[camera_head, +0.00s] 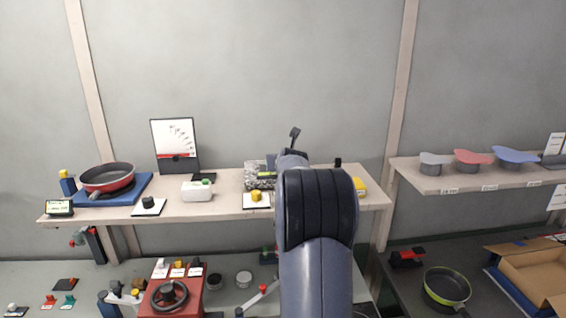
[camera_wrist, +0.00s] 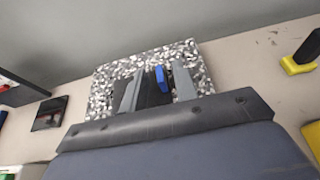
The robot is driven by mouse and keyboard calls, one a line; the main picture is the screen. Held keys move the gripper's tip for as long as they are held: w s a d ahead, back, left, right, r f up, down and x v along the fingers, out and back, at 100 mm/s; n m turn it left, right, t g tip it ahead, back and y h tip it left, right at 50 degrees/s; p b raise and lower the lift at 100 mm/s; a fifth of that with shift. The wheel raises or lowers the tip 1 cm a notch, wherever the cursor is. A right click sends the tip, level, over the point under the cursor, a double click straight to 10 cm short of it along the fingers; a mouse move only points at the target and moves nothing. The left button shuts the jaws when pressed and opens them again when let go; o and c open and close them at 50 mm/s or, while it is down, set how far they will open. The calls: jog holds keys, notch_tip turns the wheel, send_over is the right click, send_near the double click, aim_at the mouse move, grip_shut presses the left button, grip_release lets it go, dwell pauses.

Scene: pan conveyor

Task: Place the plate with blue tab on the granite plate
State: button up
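The granite plate (camera_head: 252,184) is a speckled grey block on the shelf, partly hidden behind my arm in the head view. In the wrist view its speckled top (camera_wrist: 101,92) lies beneath my gripper. My gripper (camera_wrist: 155,88) has two light grey fingers spaced apart over it. Between them is a dark piece with an upright blue tab (camera_wrist: 161,79), close to the right finger. I cannot tell whether the fingers touch this piece or whether it rests on the granite.
The shelf (camera_head: 230,210) also holds a red pan (camera_head: 107,178) on a blue board, a sign (camera_head: 176,142), a white box (camera_head: 197,191) and a yellow knob (camera_head: 256,196). In the wrist view a yellow-and-black item (camera_wrist: 303,60) stands right of the granite and a black square (camera_wrist: 49,113) left.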

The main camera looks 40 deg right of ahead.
jog(key=b+v, duration=0.2)
jog(key=v, duration=1)
jog(key=shift+b, duration=0.3)
